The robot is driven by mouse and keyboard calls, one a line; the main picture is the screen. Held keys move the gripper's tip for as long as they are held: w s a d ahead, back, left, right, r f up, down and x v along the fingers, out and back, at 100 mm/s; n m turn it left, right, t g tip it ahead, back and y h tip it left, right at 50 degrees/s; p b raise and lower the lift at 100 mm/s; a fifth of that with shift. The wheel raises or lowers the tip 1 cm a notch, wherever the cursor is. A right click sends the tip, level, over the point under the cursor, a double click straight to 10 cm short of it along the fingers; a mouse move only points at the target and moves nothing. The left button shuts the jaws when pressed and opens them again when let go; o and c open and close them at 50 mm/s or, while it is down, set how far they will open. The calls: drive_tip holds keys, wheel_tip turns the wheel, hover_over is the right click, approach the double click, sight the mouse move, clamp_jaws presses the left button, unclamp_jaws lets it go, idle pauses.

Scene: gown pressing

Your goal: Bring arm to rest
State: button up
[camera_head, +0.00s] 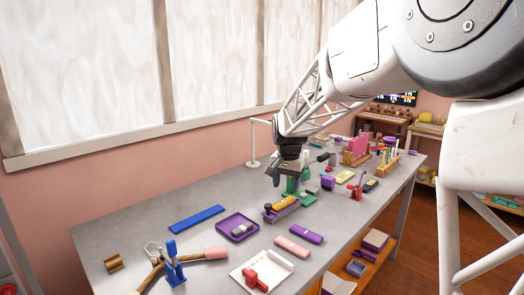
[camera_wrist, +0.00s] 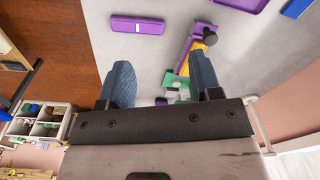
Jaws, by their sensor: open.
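My white lattice arm reaches in from the upper right of the head view. My gripper (camera_head: 285,176) points down above the middle of the grey table (camera_head: 150,222). In the wrist view, my gripper (camera_wrist: 162,82) shows two blue-grey fingers spread wide apart with nothing between them. A yellow and purple tool (camera_head: 282,208) lies on the table just below the gripper in the head view; it also shows in the wrist view (camera_wrist: 193,48), beyond the fingertips. A green object (camera_head: 295,184) stands close behind the gripper and is partly hidden by it.
A blue bar (camera_head: 197,219), a purple tray (camera_head: 228,232), a purple block (camera_head: 306,234) and a pink block (camera_head: 291,246) lie nearer. A red piece (camera_head: 256,281) is at the front. Wooden racks (camera_head: 356,153) stand farther back. The table's far left is mostly clear.

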drive_tip(key=s+d+r+n+t, duration=0.15)
drive_tip(key=s+d, duration=0.25)
drive_tip(key=s, duration=0.8)
drive_tip(key=s+d+r+n+g, duration=0.1)
drive_tip(key=s+d+r, duration=0.2)
drive_tip(key=s, duration=0.8)
drive_tip(key=s+d+f+n, duration=0.1)
drive_tip(key=s+d+f, duration=0.1)
drive_tip(key=s, duration=0.8)
drive_tip(key=s+d+f+n+t, duration=0.1)
drive_tip(key=s+f, duration=0.2)
drive_tip(key=s, duration=0.8)
drive_tip(key=shift+s+d, duration=0.3)
drive_tip(key=shift+d, duration=0.05)
drive_tip(key=shift+f+t, duration=0.1)
drive_tip(key=shift+t, duration=0.15)
